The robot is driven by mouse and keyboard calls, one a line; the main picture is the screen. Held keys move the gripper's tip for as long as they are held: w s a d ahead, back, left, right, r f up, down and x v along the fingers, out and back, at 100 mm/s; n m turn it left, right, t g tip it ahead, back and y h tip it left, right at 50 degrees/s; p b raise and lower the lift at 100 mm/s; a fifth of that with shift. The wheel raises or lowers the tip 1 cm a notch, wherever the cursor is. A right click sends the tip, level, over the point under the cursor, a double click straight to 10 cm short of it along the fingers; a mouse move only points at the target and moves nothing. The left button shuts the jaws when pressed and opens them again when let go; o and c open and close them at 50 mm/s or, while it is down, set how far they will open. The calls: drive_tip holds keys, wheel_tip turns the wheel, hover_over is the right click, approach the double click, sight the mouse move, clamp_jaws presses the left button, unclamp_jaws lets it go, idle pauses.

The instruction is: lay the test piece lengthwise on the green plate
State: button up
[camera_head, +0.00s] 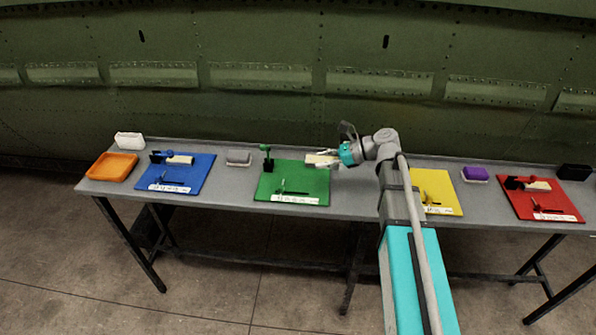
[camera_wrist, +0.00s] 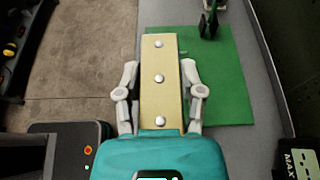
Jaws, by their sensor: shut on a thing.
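The test piece is a pale tan bar with a row of 3 light round studs. In the wrist view the test piece (camera_wrist: 160,62) points straight out from between the fingers of my gripper (camera_wrist: 160,95), which is shut on it. In the head view my gripper (camera_head: 332,158) holds the test piece (camera_head: 318,159) at the back right corner of the green plate (camera_head: 308,180). I cannot tell whether the piece touches the plate. The green plate also shows in the wrist view (camera_wrist: 228,95), beyond and right of the piece.
A green clamp-like tool (camera_head: 267,158) stands at the plate's back left, and a dark tool lies on the plate. Blue (camera_head: 190,172), yellow (camera_head: 440,190) and red (camera_head: 540,195) plates share the grey table (camera_head: 228,198). A grey block (camera_head: 238,158) sits left of the green plate.

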drive_tip(key=w+a+f+b, duration=0.2)
drive_tip(key=w+f+b, duration=0.1)
drive_tip(key=w+a+f+b, duration=0.5)
drive_tip(key=w+a+f, duration=0.1)
drive_tip(key=w, duration=0.1)
drive_tip(key=shift+a+b, duration=0.1)
drive_tip(key=shift+b, duration=0.3)
drive_tip(key=shift+w, duration=0.1)
drive_tip(key=shift+w+a+f+b, duration=0.2)
drive_tip(key=shift+w+f+b, duration=0.05)
drive_tip(key=shift+f+b, duration=1.7)
drive_tip(key=shift+b, duration=0.05)
